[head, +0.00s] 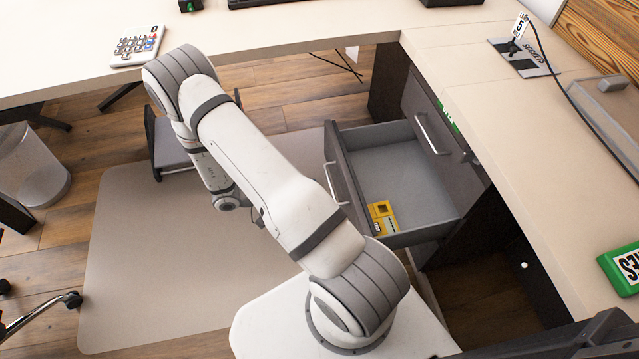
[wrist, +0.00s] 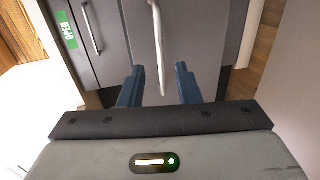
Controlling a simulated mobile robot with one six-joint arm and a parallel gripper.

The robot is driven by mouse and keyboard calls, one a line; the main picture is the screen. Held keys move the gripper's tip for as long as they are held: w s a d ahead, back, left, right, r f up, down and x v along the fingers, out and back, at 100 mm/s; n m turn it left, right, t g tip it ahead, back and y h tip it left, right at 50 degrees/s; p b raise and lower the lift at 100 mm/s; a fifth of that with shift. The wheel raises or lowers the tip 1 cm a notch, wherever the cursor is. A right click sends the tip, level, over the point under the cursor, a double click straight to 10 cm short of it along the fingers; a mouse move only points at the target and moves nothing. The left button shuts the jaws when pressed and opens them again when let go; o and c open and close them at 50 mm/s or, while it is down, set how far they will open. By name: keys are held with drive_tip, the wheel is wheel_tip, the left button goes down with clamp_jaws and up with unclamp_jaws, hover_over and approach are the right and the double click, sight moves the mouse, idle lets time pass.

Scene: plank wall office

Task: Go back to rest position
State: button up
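A vertical-looking metal drawer handle (wrist: 158,45) on a grey front lies beyond the fingers; I cannot tell how near. In the head view my arm reaches left and bends down over the floor, and the fingers are hidden there. An open grey drawer (head: 430,190) stands right of my arm, with its handle (head: 333,184) on the front and a yellow block-like item (head: 381,216) inside.
A second dark drawer or box (head: 168,150) stands partly behind my arm. Desk tops run along the back (head: 270,30) and right (head: 500,110). A calculator (head: 138,46) lies on the back desk. A wire bin (head: 30,165) is at left. The floor mat (head: 150,260) is mostly clear.

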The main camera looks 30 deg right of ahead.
drive_tip(key=shift+v, duration=0.8)
